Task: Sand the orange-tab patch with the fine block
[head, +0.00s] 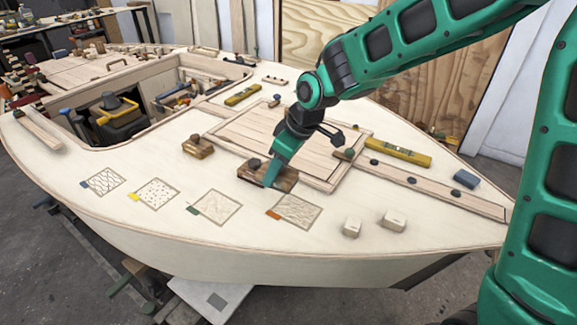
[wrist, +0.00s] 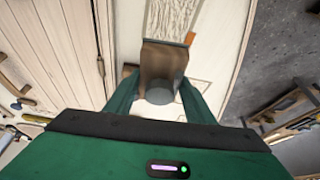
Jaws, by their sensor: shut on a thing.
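The orange-tab patch (head: 298,210) is an outlined, hatched square on the pale deck, rightmost of the row, with an orange tab (head: 273,214) at its left corner. My gripper (head: 272,178) is shut on a dark brown wooden sanding block (head: 287,180) with a dark round knob, just behind that patch. The held block (wrist: 163,62) also shows between my fingers in the wrist view. I cannot read its grit, nor tell whether it touches the deck. A second knobbed block (head: 198,150) with a yellowish lower edge sits on the deck to the left.
Patches with green (head: 216,207), yellow (head: 156,193) and blue (head: 103,180) tabs lie to the left. Two pale small blocks (head: 352,227) (head: 394,220) stand right of the orange-tab patch. A yellow level (head: 400,153) and a blue-grey block (head: 466,178) lie farther right. The open cockpit is at left.

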